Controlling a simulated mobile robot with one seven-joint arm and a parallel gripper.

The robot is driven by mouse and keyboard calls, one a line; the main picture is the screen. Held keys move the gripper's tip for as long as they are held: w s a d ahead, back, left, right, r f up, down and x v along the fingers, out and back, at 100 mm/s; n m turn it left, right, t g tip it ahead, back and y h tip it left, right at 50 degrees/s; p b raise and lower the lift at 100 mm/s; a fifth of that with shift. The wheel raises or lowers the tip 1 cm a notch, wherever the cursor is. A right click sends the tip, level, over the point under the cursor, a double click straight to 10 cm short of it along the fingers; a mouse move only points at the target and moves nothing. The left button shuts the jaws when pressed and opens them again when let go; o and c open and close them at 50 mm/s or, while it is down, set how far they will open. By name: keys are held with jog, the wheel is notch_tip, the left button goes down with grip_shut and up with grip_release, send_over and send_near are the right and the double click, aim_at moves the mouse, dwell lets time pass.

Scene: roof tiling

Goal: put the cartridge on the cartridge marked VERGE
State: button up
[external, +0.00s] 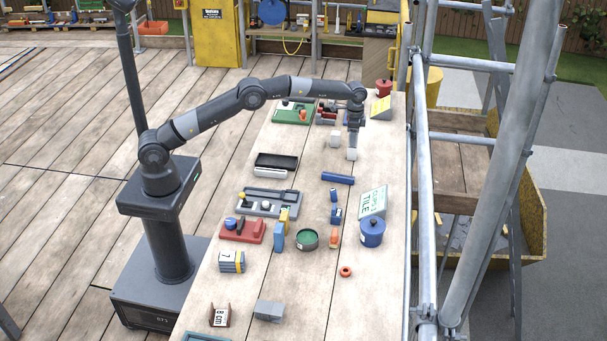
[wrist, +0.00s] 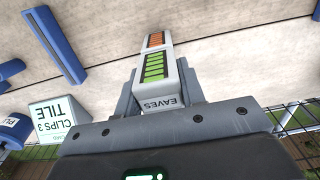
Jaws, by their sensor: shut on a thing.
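My gripper (external: 352,136) is over the far part of the long table. It is shut on a pale cartridge marked EAVES (wrist: 157,80), which has green bars along its face. A pale block (external: 352,154) shows just under my gripper in the external view, and another pale block (external: 335,139) is to its left. In the wrist view, a face with orange bars (wrist: 155,40) shows just beyond the green bars; it looks like a second cartridge, but I cannot tell whether the two touch. I cannot read the word VERGE in either view.
A blue bar (external: 338,178), a black tray (external: 276,163) and a grey tray (external: 268,202) lie nearer on the table. A CLIPS 3 TILE sign (external: 373,202) and a blue pot (external: 372,232) stand at the right edge. A green tray (external: 293,113) is at the far left.

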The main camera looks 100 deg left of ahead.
jog(key=shift+f, duration=0.1)
jog(key=o, duration=1)
notch_tip(320, 180, up, 11)
jog(key=shift+r, duration=0.6)
